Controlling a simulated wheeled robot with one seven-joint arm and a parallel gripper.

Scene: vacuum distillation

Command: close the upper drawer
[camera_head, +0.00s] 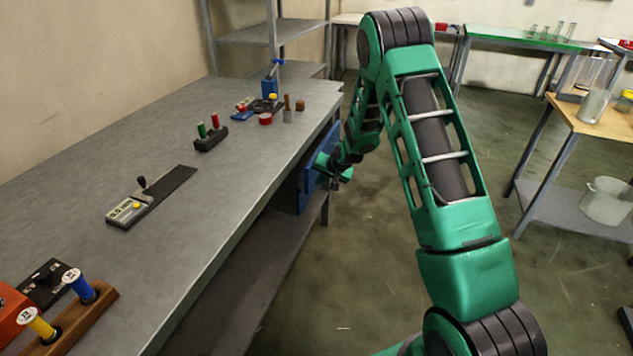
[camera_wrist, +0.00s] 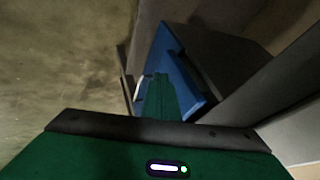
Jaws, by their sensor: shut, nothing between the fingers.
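A blue drawer unit (camera_head: 304,190) hangs under the right edge of the grey workbench (camera_head: 330,95). My gripper (camera_head: 326,172) is at its front, partly hiding it. In the wrist view a blue drawer front (camera_wrist: 180,70) fills the middle, with a dark cabinet side behind it. The green fingers of my gripper (camera_wrist: 158,95) are shut, with nothing between them, and overlap the blue front. I cannot tell whether they touch it, or how far the upper drawer stands out.
Small tools and a switch block (camera_head: 211,136) stand on the bench, with two wire spools (camera_head: 60,300) at the near left. A bench leg (camera_head: 325,208) stands beside the drawers. The floor (camera_head: 370,260) right of the bench is clear. A wooden table (camera_head: 585,118) stands at the right.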

